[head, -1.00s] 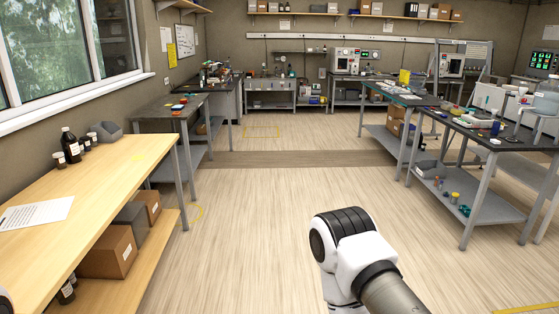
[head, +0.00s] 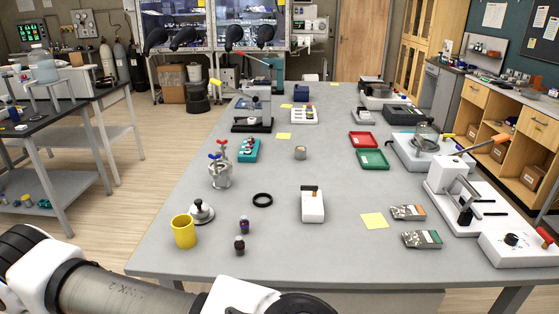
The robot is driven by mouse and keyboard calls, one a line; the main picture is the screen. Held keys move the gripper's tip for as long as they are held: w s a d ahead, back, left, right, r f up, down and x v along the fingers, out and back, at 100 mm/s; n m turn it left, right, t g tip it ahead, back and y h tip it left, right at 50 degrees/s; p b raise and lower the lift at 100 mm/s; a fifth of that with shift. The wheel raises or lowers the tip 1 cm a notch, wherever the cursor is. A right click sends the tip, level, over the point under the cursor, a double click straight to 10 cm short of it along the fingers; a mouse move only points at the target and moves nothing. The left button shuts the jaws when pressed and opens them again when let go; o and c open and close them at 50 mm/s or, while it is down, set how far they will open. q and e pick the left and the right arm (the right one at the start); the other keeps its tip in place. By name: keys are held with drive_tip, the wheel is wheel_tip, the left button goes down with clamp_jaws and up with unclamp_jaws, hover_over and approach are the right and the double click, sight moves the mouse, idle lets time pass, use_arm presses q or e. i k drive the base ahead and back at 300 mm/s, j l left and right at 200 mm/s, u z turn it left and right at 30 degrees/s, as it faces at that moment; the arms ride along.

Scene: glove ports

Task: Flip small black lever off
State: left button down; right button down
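A small white box (head: 313,206) stands on the grey table (head: 340,235), right of a black ring. A small dark lever (head: 311,188) with a brownish part sits at its far end; I cannot tell its switch position. A white press-like device (head: 462,196) at the table's right has dark metal parts and a long handle with an orange grip (head: 500,139). A white box (head: 518,246) in front of it has a black knob and a red lever. I cannot tell for certain which part is the small black lever. My arm links show along the bottom left; neither gripper is visible.
A yellow cup (head: 184,231), a silver weight (head: 201,212), small dark bottles (head: 240,246) and a metal pot (head: 220,174) stand at the table's near left. Red (head: 363,140) and green (head: 373,159) trays lie farther back. Floor left of the table is clear.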

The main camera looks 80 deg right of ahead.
sight(313, 189)
drive_tip(key=z, duration=3.55)
